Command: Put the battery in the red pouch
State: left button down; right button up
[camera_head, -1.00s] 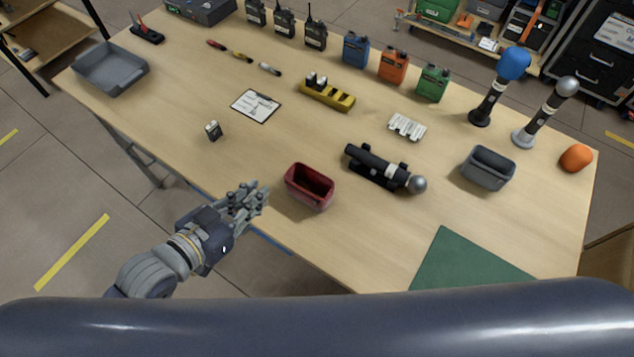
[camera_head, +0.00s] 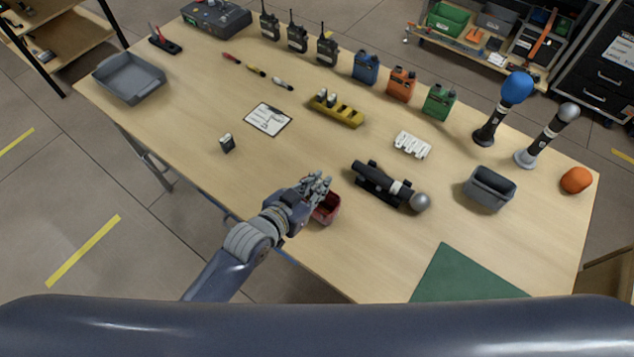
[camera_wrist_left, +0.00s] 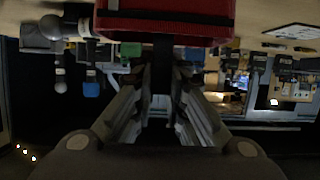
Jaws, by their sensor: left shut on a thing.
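The red pouch (camera_head: 330,211) stands upright on the table near its front edge; my left gripper (camera_head: 318,184) is at its rim and hides part of its opening. In the left wrist view the red pouch (camera_wrist_left: 165,22) fills the top middle, and the fingers (camera_wrist_left: 160,75) converge at its edge. A small dark battery with a pale top (camera_head: 227,143) stands on the table to the left, apart from the gripper. My right gripper is not in view.
Right of the pouch lies a black cylinder with a silver ball end (camera_head: 387,187). A grey bin (camera_head: 490,188), a green mat (camera_head: 465,277) and a clipboard (camera_head: 268,119) are around. A yellow charger (camera_head: 336,109) stands farther back. The table between battery and pouch is clear.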

pick_arm(q)
jog(key=shift+f, duration=0.2)
jog(key=shift+f+b, duration=0.3)
jog(key=shift+f, duration=0.2)
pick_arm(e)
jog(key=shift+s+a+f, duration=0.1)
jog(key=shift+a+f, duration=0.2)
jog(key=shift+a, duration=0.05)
pick_arm(q)
jog(key=c, duration=1.6)
grip_release()
